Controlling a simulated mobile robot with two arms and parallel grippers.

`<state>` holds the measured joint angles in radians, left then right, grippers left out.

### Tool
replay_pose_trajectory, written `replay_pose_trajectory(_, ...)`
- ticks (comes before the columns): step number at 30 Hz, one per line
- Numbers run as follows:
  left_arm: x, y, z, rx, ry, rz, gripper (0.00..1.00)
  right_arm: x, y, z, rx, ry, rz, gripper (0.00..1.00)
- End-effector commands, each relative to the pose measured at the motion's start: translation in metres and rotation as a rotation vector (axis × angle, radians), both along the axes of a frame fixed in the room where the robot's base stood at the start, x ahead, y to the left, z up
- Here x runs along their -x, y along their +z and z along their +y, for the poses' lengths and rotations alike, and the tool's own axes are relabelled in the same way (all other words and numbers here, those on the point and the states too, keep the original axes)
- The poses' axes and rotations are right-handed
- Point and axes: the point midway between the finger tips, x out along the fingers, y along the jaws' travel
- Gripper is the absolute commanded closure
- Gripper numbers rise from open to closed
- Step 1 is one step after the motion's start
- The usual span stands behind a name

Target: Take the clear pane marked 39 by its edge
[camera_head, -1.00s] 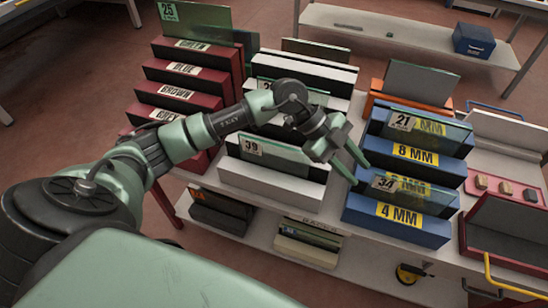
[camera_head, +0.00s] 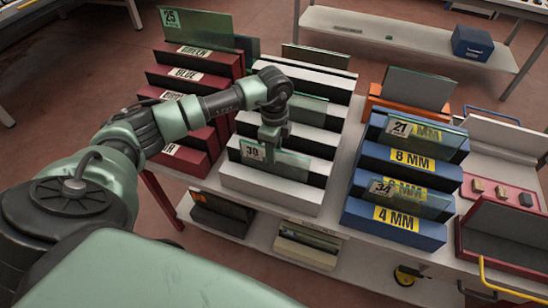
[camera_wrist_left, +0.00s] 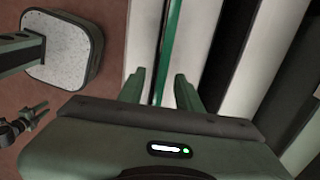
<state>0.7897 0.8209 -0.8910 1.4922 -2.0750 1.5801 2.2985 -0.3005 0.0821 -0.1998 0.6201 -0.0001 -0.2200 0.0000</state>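The clear pane marked 39 (camera_head: 287,164) stands upright in a slot of the white rack (camera_head: 270,190), its white label at its left end. My left gripper (camera_head: 271,150) points down over the pane's top edge, just right of the label, and hides part of it. In the left wrist view the gripper (camera_wrist_left: 160,90) is open. The pane's green edge (camera_wrist_left: 168,50) runs between its two fingers, with a gap visible on both sides.
Another pane (camera_head: 310,105) stands in a white slot behind. The maroon rack (camera_head: 185,75) with pane 25 (camera_head: 195,22) is at left. The blue rack (camera_head: 410,232) with panes 21 (camera_head: 425,130) and 34 (camera_head: 410,195) is close at right.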

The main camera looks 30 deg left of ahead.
Motion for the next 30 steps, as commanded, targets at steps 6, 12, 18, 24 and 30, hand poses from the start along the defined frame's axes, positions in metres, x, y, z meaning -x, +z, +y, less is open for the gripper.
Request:
replay_pose_trajectory(6, 0.0002, -0.0067, -0.0004, 0.001, -0.002, 0.0, 0.65, 0.0, 0.001, -0.0002, 0.0, -0.001, 0.0, 0.64)
replay_pose_trajectory(12, 0.0001, -0.0063, -0.0005, 0.001, -0.002, 0.0, 0.99, 0.0001, 0.0009, -0.0001, 0.0, -0.001, 0.0, 0.64)
replay_pose_trajectory(18, 0.0, -0.006, -0.0006, 0.002, -0.002, 0.0, 1.0, 0.0001, 0.0009, 0.0, 0.0, -0.001, 0.0, 0.64)
replay_pose_trajectory(24, -0.0001, -0.0057, -0.0006, 0.002, -0.002, -0.001, 1.0, 0.0, 0.0009, 0.0008, -0.001, -0.001, 0.0, 0.64)
replay_pose_trajectory(30, -0.0002, -0.0055, -0.0006, 0.002, -0.002, -0.001, 1.0, 0.0, 0.0009, 0.0027, -0.003, -0.002, 0.0, 0.64)
